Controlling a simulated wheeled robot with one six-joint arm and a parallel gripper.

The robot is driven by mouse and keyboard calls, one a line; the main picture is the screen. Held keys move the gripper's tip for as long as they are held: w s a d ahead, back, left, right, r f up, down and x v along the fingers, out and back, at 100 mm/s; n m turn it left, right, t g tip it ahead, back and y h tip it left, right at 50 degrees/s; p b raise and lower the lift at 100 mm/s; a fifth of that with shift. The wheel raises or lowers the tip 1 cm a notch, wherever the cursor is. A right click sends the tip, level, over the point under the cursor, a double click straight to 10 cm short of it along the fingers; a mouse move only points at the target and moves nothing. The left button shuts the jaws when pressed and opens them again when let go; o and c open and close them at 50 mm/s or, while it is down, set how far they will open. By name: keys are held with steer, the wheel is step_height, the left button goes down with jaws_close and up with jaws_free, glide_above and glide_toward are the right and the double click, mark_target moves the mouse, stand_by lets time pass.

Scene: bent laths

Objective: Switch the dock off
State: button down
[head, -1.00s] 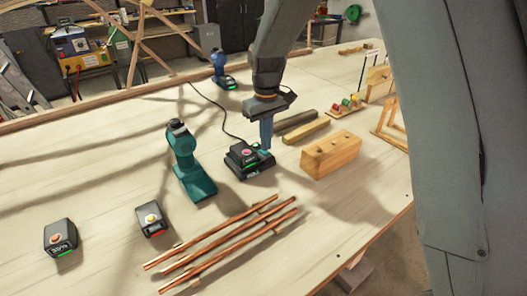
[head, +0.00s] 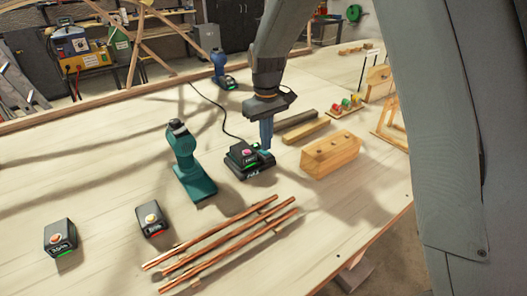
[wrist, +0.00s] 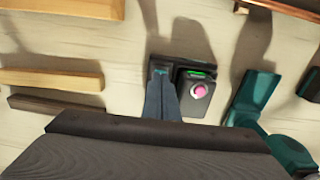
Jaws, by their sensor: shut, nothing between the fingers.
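The black dock (head: 262,172) sits mid-table with a dark battery (head: 240,156) seated on it. The battery has a pink round button and a lit green strip. In the wrist view the dock (wrist: 178,60) shows a small teal patch beside the battery (wrist: 197,92). My gripper (head: 266,148) points down, shut and empty, with its fingertips at that teal patch. In the wrist view my gripper's blue-grey fingers (wrist: 161,80) partly cover it. I cannot tell whether they press on it.
A teal drill (head: 188,165) stands left of the dock. A wooden block (head: 330,157) and two wood bars (head: 306,131) are to the right. Copper-brown laths (head: 225,243) lie in front. Two more batteries (head: 60,237) (head: 151,221) stand at the left front. A cable runs behind the dock.

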steer(key=shift+f+b, duration=0.3)
steer(key=shift+f, duration=0.45)
stand_by(0.8)
step_height(320, 180, up, 7)
steer(key=p, duration=0.4)
steer(key=shift+p, duration=0.4)
steer(key=shift+d, duration=0.1)
stand_by(0.4)
steer(key=s+d+f+m+b, duration=0.1)
steer(key=s+d+m+b, duration=0.1)
steer(key=s+d, duration=0.6)
steer(key=s+d+f+m+t+b, duration=0.1)
steer(key=s+d+m, duration=0.3)
steer(key=s+d, duration=0.5)
steer(key=s+f+b, duration=0.1)
steer(key=s, duration=0.4)
steer(key=shift+s+f+m, duration=0.15)
steer(key=shift+s+m, duration=0.25)
steer(key=shift+a, duration=0.1)
